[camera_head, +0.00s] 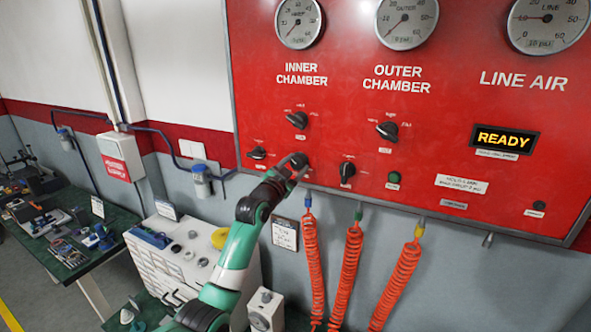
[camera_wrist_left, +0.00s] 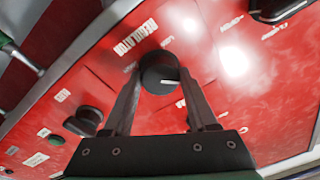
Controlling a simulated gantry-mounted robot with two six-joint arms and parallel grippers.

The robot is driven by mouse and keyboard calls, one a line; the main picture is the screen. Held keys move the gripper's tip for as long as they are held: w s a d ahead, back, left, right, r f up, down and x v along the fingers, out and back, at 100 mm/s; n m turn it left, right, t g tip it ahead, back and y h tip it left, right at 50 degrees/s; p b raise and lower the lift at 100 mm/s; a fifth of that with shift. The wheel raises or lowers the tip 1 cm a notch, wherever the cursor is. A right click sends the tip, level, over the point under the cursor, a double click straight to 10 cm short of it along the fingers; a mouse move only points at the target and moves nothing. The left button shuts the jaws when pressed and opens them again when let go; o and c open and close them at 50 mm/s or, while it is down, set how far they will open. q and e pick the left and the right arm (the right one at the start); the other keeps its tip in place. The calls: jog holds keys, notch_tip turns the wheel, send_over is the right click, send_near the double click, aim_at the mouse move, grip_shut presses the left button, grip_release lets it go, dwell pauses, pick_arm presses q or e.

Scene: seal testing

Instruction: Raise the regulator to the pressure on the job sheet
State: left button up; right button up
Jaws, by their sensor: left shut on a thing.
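The regulator knob (camera_wrist_left: 157,72) is a round black knob with a white mark, below a white label on the red panel (camera_head: 450,130). My left gripper (camera_head: 291,168) is shut on it, with one finger on each side in the left wrist view. In the head view the gripper mostly hides the knob. The line air gauge (camera_head: 548,20) is at the top right, its needle toward the left at a low reading. My right gripper is out of view.
Black selector knobs (camera_head: 297,120) (camera_head: 387,131) (camera_head: 347,170) (camera_head: 257,153) surround the gripper. A green button (camera_head: 394,177) and a lit READY display (camera_head: 504,139) are to the right. Orange coiled hoses (camera_head: 312,260) hang below. A green workbench (camera_head: 80,262) stands left.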

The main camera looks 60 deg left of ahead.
pick_arm(q)
jog(key=m+b, duration=0.2)
jog(key=m, duration=0.3)
jog(key=shift+f+m+h, duration=0.1)
jog(key=shift+m+h, duration=0.2)
dwell(0.4)
jog(key=o, duration=1.4)
jog(key=shift+s, duration=0.1)
